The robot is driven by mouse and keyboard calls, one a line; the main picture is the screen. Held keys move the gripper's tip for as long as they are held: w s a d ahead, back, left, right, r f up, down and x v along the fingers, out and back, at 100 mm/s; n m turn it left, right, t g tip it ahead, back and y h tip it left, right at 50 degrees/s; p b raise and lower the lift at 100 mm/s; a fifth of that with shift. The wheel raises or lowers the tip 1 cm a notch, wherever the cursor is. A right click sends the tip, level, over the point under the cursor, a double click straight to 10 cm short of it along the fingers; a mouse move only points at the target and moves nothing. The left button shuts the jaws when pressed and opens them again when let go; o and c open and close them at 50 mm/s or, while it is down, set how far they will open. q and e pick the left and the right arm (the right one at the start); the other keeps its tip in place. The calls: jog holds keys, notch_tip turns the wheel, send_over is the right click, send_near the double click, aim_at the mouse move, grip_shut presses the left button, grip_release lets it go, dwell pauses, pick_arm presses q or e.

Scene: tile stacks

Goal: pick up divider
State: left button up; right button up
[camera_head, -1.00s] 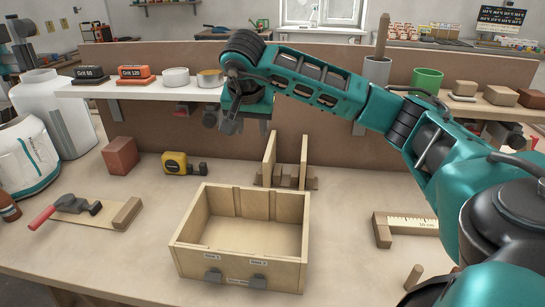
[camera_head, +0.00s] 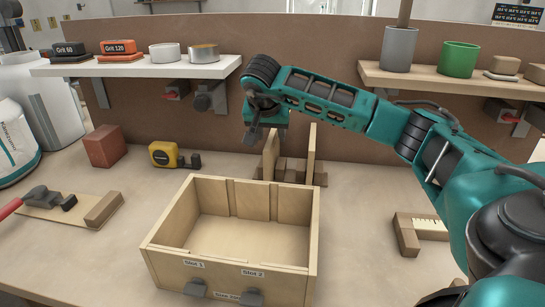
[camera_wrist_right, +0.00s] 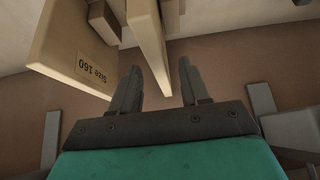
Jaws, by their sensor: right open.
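Two thin wooden dividers stand upright in a wooden rack (camera_head: 291,172) on the bench in the head view: a left divider (camera_head: 270,158) and a right divider (camera_head: 311,153). My right gripper (camera_head: 255,134) is just above the left divider, fingers pointing down. In the right wrist view its open fingers (camera_wrist_right: 158,80) have one divider's edge (camera_wrist_right: 147,35) showing between them; contact cannot be seen. The other divider (camera_wrist_right: 72,50), marked "Size 160" upside down, stands to the left of the fingers. An open wooden box (camera_head: 235,266) with slot labels sits in front of the rack. My left gripper is not in view.
A white shelf (camera_head: 135,68) and a wooden shelf (camera_head: 440,86) hang on the back panel, close to my right arm's sides. A yellow tape measure (camera_head: 165,154), a reddish block (camera_head: 105,146) and a clamp (camera_head: 45,199) lie left. Bench right of the box is mostly clear.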

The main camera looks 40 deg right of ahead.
jog(key=b+x, duration=0.1)
jog(key=x, duration=0.4)
jog(key=shift+w+d+f, duration=0.2)
jog(key=shift+w+d, duration=0.05)
jog(key=shift+d, duration=0.1)
jog(key=shift+r, duration=0.1)
grip_shut()
